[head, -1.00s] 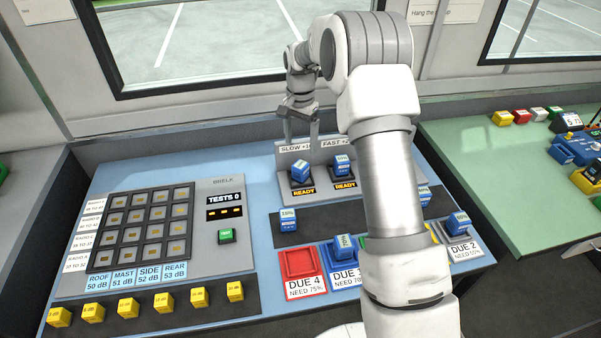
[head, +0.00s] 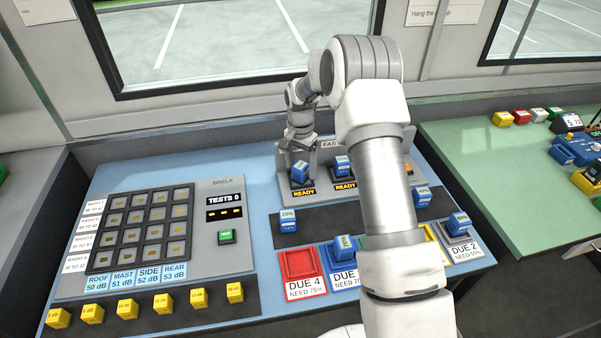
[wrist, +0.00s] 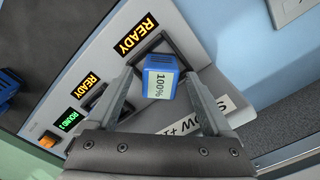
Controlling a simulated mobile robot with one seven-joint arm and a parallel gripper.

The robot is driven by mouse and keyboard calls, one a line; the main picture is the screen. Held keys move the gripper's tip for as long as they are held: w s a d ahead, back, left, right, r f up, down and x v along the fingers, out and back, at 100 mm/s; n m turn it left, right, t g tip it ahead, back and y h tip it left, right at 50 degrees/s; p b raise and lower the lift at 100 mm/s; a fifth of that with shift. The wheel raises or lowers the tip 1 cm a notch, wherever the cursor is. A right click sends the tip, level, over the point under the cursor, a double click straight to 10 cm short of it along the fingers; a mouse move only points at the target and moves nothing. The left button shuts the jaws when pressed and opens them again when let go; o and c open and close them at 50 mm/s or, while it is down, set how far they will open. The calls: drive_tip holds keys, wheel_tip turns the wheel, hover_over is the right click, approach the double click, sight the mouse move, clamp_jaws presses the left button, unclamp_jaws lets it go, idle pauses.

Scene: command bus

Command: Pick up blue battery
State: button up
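A blue battery (head: 300,173) stands in the left charger slot, over a lit READY sign. It shows in the wrist view as a blue block (wrist: 160,76) with a white label reading 100%. My gripper (head: 301,160) is directly above and around this battery in the head view. In the wrist view its two fingers (wrist: 158,84) are spread, one on each side of the battery, with visible gaps. Another blue battery (head: 343,167) sits in the slot to the right, also marked READY. More blue batteries, one labelled 15% (head: 288,220), stand on the dark strip in front.
Red (head: 301,264), blue and grey due trays line the front edge. A keypad panel (head: 140,225) and several yellow blocks lie left. A green table (head: 480,160) is at right.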

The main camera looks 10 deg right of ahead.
sight(300, 165)
clamp_jaws()
drive_tip(key=shift+r, duration=0.15)
wheel_tip(300, 165, up, 4)
drive_tip(key=shift+r, duration=0.15)
drive_tip(key=s+d+r, duration=0.3)
drive_tip(key=d+r, duration=0.3)
drive_tip(key=d, duration=0.5)
drive_tip(key=shift+s+d+r, duration=0.15)
drive_tip(key=shift+s+r, duration=0.05)
drive_tip(key=shift+r, duration=0.1)
